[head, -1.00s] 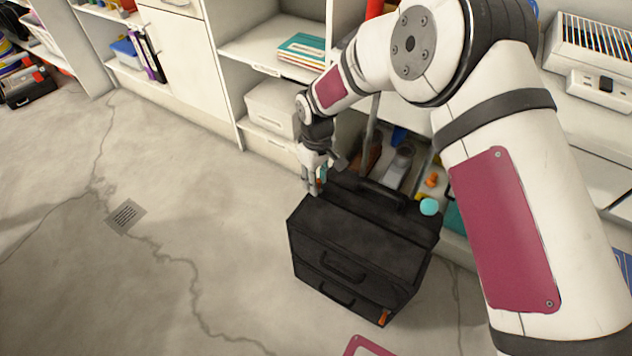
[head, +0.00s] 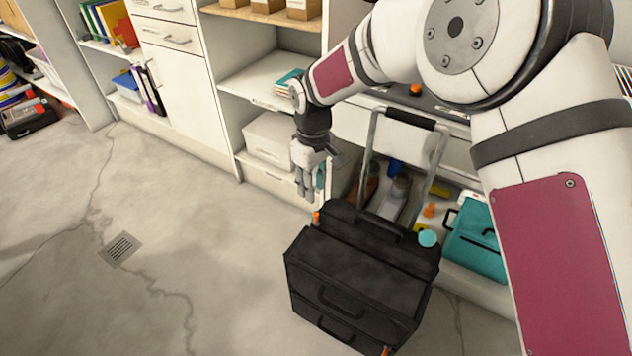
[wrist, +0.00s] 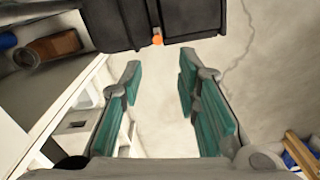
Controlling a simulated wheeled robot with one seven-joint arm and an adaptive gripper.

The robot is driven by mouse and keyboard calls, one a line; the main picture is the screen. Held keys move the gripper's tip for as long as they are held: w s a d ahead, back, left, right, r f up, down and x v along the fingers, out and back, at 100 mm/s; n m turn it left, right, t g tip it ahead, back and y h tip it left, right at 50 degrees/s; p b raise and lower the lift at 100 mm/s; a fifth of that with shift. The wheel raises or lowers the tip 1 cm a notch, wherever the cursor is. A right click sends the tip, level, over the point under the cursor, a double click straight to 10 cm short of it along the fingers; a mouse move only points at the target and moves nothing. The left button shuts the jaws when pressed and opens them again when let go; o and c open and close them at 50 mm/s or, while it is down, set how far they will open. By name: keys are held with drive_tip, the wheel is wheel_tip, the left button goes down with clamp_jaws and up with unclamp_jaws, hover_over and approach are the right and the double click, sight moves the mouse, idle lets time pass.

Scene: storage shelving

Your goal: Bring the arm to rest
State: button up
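My gripper (head: 310,190) hangs fingers down in the head view, just above and left of the back corner of a black tool case (head: 350,270). In the wrist view the two fingers with teal pads (wrist: 160,85) stand wide apart. Only bare floor shows between them, so the gripper is open and empty. The tool case (wrist: 170,18) also shows in the wrist view, beyond the fingertips and apart from them. My arm is still stretched out over the case.
The case has a raised pull handle (head: 412,118), an orange latch (head: 316,218) and a turquoise disc (head: 428,238). White shelving (head: 180,75) runs behind. A teal box (head: 478,240) sits on the low shelf at right. Floor at left is clear, with a drain grate (head: 120,250).

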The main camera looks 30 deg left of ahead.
drive_tip(key=s+d+r+m+h, duration=0.15)
drive_tip(key=d+r+m, duration=0.25)
drive_tip(key=d+r, duration=0.85)
drive_tip(key=s+d+r+m+y, duration=0.1)
drive_tip(key=s+d+r+m, duration=0.15)
drive_tip(key=d+r, duration=1.05)
drive_tip(key=s+d+m, duration=0.4)
drive_tip(key=s+d, duration=0.6)
drive_tip(key=d, duration=0.4)
drive_tip(key=s+d+f+m, duration=0.1)
drive_tip(key=s+d+m, duration=0.2)
drive_tip(key=s, duration=0.5)
drive_tip(key=s+d+f+m, duration=0.1)
drive_tip(key=s+d+m, duration=0.15)
drive_tip(key=s, duration=0.55)
wheel_tip(320, 180, up, 30)
drive_tip(key=d+t+p, duration=0.1)
drive_tip(key=t+p, duration=0.3)
drive_tip(key=p, duration=2.4)
drive_tip(key=shift+w+d+n, duration=0.15)
drive_tip(key=shift+d+n, duration=0.05)
drive_tip(key=shift+n, duration=0.1)
